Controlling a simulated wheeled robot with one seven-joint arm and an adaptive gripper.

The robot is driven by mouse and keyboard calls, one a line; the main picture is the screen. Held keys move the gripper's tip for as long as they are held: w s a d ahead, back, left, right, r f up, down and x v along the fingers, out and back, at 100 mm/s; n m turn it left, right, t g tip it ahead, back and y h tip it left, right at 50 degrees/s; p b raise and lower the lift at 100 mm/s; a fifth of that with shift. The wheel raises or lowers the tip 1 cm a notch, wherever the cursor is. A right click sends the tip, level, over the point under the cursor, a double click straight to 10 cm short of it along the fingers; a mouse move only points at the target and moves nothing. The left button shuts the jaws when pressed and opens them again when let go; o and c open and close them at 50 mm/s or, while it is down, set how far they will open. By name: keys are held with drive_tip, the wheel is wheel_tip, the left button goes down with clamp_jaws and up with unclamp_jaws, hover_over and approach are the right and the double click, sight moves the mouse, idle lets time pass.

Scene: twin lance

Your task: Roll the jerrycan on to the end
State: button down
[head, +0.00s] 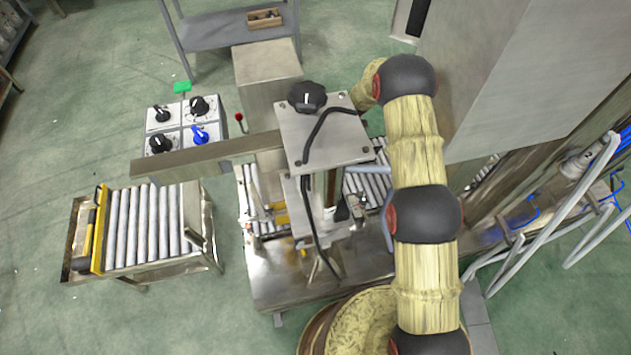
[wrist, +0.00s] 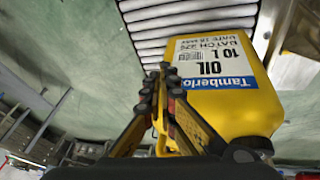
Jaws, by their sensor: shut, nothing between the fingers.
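The yellow jerrycan (wrist: 252,107) fills the right middle of the wrist view. Its white and blue label reads OIL, 10 L, Tamberlo, and appears upside down. It lies by the grey rollers (wrist: 185,20), which run across the top of that view. My gripper (wrist: 162,76) is shut and empty, its fingertips overlapping the can's left edge in the picture; I cannot tell whether they touch it. In the head view the can and my gripper are hidden behind the machine and my arm. The roller end section (head: 143,228) stands at the left, with a yellow bar (head: 101,230) across its outer end.
A machine with a metal head (head: 322,135) and a black knob stands over the line, its long beam (head: 205,155) reaching left. A control box with dials (head: 178,125) stands behind the end section. A gap shows between end section and machine bed (head: 270,280).

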drive_tip(key=shift+s+d+f+n+g, duration=1.15)
drive_tip(key=shift+s+f, duration=1.5)
drive_tip(key=shift+f, duration=2.45)
drive_tip(key=s+a+f+b, duration=0.1)
drive_tip(key=a+f+b, duration=0.4)
drive_tip(key=f, duration=0.4)
drive_tip(key=shift+s+a+f+h, duration=0.15)
drive_tip(key=shift+a+f+h, duration=0.2)
drive_tip(key=shift+a, duration=0.4)
drive_tip(key=shift+m+g, duration=0.25)
